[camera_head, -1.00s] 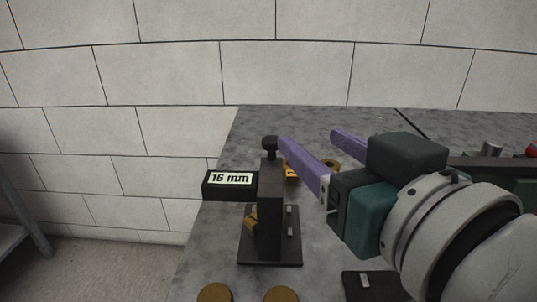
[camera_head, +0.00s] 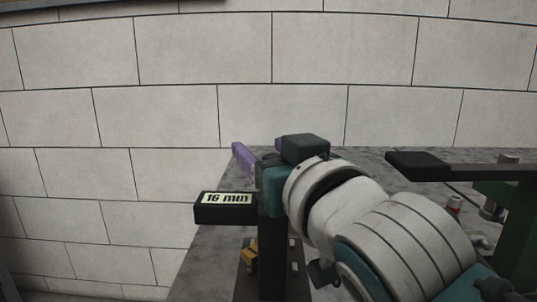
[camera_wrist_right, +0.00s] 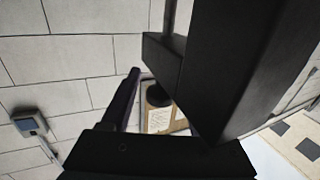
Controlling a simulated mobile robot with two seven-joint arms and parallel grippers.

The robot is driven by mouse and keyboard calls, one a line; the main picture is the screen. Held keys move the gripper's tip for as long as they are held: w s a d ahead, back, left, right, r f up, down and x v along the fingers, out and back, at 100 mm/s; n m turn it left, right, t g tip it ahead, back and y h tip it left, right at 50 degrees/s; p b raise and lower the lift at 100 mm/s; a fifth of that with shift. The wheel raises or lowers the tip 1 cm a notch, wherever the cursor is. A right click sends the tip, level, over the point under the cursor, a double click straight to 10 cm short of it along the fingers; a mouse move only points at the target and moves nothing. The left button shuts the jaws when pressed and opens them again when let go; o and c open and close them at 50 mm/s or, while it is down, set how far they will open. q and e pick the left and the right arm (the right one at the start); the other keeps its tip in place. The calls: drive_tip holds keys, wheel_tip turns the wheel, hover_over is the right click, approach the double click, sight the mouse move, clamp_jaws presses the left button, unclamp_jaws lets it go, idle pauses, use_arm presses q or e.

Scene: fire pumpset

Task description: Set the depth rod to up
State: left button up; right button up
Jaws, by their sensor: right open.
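The depth gauge is a dark upright post (camera_head: 271,255) with a black display box (camera_head: 225,208) on its left reading 16 mm. My right gripper (camera_head: 258,148) is open at the top of the post, its purple fingers pointing left and away. Its teal body and wrist cover most of the post's top, so the rod's knob is hidden or hard to make out in the head view. In the right wrist view a round black knob (camera_wrist_right: 158,96) shows beyond a dark finger (camera_wrist_right: 122,105), beside large dark block shapes. I cannot tell whether the fingers touch it. My left gripper is not in view.
Brass parts (camera_head: 248,254) sit low on the gauge's left side. A dark flat bar (camera_head: 460,167) and green machinery (camera_head: 520,210) stand on the right of the grey table (camera_head: 212,268). A white block wall (camera_head: 300,60) closes the back.

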drive_tip(key=shift+w+a, duration=0.1)
drive_tip(key=shift+w, duration=0.15)
clamp_jaws()
idle(0.4)
idle(0.9)
